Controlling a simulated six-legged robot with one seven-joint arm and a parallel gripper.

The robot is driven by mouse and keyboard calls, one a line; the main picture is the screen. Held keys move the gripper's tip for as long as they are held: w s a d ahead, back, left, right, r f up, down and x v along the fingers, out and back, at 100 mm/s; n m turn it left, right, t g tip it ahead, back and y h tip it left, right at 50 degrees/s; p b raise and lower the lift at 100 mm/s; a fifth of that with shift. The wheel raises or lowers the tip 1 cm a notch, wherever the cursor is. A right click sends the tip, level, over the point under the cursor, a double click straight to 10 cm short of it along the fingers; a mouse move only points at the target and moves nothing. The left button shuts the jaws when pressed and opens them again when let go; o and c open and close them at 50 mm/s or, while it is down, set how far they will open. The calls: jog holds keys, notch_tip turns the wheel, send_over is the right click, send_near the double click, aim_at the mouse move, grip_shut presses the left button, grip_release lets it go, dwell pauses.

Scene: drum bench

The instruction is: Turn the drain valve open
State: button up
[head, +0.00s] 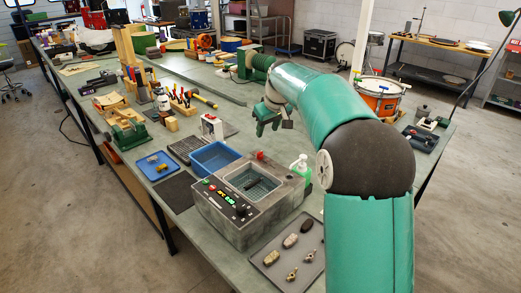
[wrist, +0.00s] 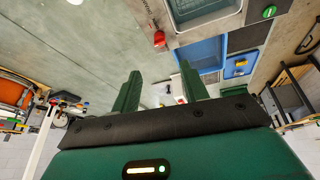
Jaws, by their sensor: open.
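A grey bench-top tank unit (head: 262,226) with a lit control panel and an open basin stands on the near part of the bench. A small red handle (head: 260,155), which looks like the drain valve, shows at its far edge. In the wrist view the red handle (wrist: 158,39) sits beside the tank's side, above and ahead of the fingers. Its fine shape and turn are too small to tell in the head view. My gripper (head: 268,126) hangs over the bench beyond the tank. In the wrist view my gripper (wrist: 158,88) is open, with nothing between its fingers, and apart from the handle.
A blue tub (head: 213,157) stands left of the tank. A green-and-white bottle (head: 300,171) stands at its right. A grey tray (head: 267,264) with several small parts lies in front. A red-and-white device (head: 211,127) stands near the tub. Bare bench lies around my gripper.

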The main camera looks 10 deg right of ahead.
aim_at(260, 155)
jog(key=x, duration=1.4)
jog(key=shift+s+d, duration=0.1)
jog(key=shift+c, duration=0.2)
jog(key=c, duration=0.9)
